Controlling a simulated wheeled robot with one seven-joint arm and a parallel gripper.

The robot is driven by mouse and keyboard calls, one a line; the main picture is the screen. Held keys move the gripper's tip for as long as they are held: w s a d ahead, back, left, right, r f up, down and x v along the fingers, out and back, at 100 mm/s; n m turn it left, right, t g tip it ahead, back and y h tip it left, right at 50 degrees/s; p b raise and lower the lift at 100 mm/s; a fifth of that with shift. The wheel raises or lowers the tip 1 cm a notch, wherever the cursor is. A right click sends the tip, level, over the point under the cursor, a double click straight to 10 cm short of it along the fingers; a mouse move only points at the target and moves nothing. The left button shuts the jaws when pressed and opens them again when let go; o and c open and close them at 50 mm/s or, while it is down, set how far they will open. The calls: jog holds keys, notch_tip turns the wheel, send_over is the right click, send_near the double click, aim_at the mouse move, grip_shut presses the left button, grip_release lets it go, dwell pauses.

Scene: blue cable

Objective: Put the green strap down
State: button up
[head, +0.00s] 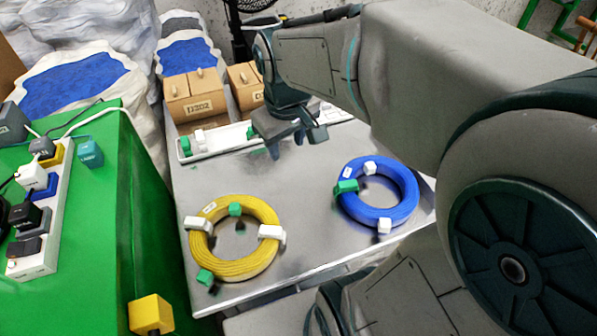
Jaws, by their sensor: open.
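My gripper (287,143) is open, pointing down above the back part of the metal table, in front of the white tray (218,140). Nothing is clearly held between its fingers. A green strap (345,187) is on the left side of the blue cable coil (405,205). Two more green straps are on the yellow cable coil (262,258), one at its back (235,209) and one at its front left (205,276). Small green pieces show at the white tray's left end (186,146) and near the gripper (250,133); the gripper partly hides the tray.
The metal table (310,235) is bare between the coils. White straps sit on both coils. Cardboard boxes (193,97) stand behind the tray. A green-topped bench (95,190) at left carries a power strip with several plugs. My arm covers the right side.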

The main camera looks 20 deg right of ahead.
jog(key=s+f+m, duration=0.2)
jog(key=s+m, duration=0.1)
jog(key=s, duration=0.4)
jog(key=shift+s+f, duration=0.3)
jog(key=shift+f, duration=0.05)
